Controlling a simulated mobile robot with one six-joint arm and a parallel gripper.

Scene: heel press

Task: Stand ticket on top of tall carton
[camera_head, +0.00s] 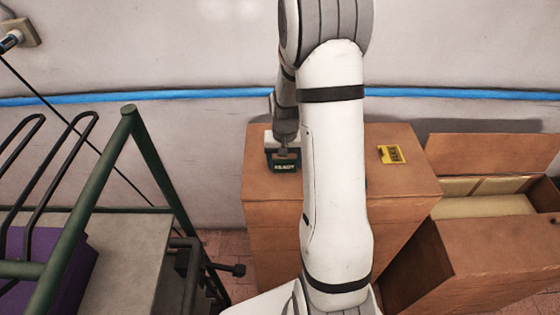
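A tall brown carton (257,211) stands against the wall, its top partly hidden by my arm. A small dark green piece lettered "READY" (285,167) is at the left of the carton's top. A small yellow card with dark print (391,154) sits on the carton's right part. I cannot tell for certain which of the two is the ticket. My gripper (282,151) points down at the upper edge of the green piece and overlaps it. The fingers are too small to show whether they are shut on it, and I cannot tell whether its base touches the carton.
An open carton (495,248) with raised flaps and pale contents stands at the right. At the left is a green metal frame (110,160) with dark bars, a grey surface (130,262) and a purple box (55,270). A blue line (440,93) runs along the wall behind.

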